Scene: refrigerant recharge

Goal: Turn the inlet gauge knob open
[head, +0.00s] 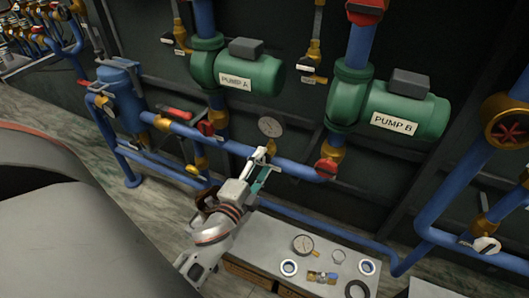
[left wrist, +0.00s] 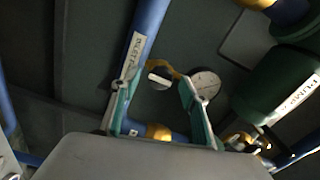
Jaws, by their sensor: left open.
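The inlet gauge (head: 270,127) has a round pale dial and stands above the blue pipe, below and between the pumps. It also shows in the left wrist view (left wrist: 205,84), just right of the right finger. A small knob with a pale bar (left wrist: 159,78) shows beside the gauge, on a yellow fitting, between the fingertips in that view. My left gripper (head: 262,161) is open and empty, reaching up near the pipe just below the gauge. Whether a finger touches the knob I cannot tell. In the head view the knob is not clearly visible. My right gripper is not in view.
The blue pipe (head: 287,167) runs behind my gripper, with a red-capped valve (head: 326,168) to the right. Pump A (head: 245,72) and Pump B (head: 405,110) are above. A grey bench (head: 325,258) with a loose gauge (head: 303,244), rings and a brass fitting stands below right.

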